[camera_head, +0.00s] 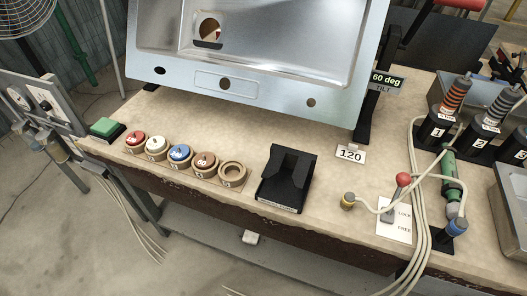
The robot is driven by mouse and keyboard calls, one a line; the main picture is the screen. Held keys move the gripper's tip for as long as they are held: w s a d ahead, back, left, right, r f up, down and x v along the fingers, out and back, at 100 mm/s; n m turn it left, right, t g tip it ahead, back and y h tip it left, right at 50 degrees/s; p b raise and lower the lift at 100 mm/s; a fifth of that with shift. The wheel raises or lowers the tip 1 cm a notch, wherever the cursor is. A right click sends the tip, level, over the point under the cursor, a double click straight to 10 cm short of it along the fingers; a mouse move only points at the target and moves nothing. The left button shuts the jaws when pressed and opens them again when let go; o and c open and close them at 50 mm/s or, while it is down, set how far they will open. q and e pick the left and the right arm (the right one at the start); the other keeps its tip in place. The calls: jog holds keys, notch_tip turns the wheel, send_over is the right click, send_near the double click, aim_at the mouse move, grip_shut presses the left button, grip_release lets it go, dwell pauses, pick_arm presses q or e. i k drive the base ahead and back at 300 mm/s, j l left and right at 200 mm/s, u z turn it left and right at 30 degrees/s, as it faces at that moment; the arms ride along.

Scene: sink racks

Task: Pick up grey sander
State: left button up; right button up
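I cannot single out a grey sander for certain. A tool with a grey ribbed body (500,106) stands upright in the black holder marked 2 at the right; whether it is the sander I cannot tell. Beside it, an orange-and-dark ribbed tool (456,94) stands in the holder marked 1. A black angled cradle (287,178) at the table's front middle looks empty. Neither of my grippers shows in the head view.
The wooden table (300,128) carries a tilted steel sink (250,85), coloured discs (180,154) in a row, and a green button (104,127). A red-knobbed lever (403,181), pale hoses (418,200) and a green cylinder (449,166) crowd the right.

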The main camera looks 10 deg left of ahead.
aim_at(487, 124)
jog(key=i+l+u, duration=0.1)
jog(key=u, duration=0.15)
jog(key=i+z, duration=0.1)
jog(key=z, duration=1.2)
